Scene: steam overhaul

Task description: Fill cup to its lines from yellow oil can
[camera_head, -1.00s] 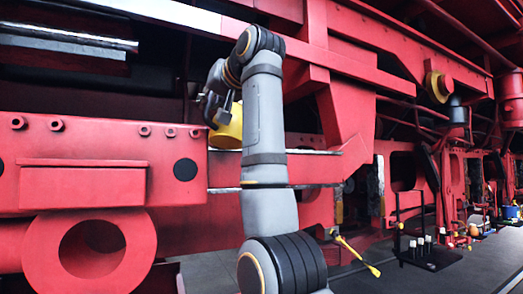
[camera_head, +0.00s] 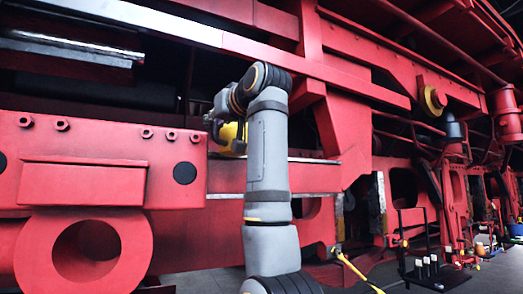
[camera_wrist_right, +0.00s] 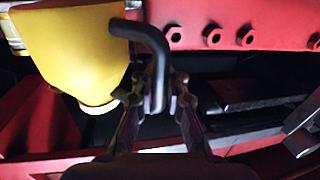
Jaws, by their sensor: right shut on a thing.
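The yellow oil can (camera_head: 233,138) is partly hidden behind my right arm in the head view, close to the red frame. In the right wrist view, its yellow body (camera_wrist_right: 72,45) fills the upper left, with a pale round end at its lower tip. A bent black handle (camera_wrist_right: 155,45) comes off the can. My right gripper (camera_wrist_right: 158,98) is shut on this handle; it also shows in the head view (camera_head: 217,128). I cannot make out the cup or its lines in either view. My left gripper is not in view.
Red engine framework surrounds the arm, with a bolted plate (camera_head: 85,165) and a large ring (camera_head: 85,250) at left. A dark rack (camera_head: 430,265) and a yellow-ended bar (camera_head: 355,268) stand low at right. Grey floor shows at the lower right.

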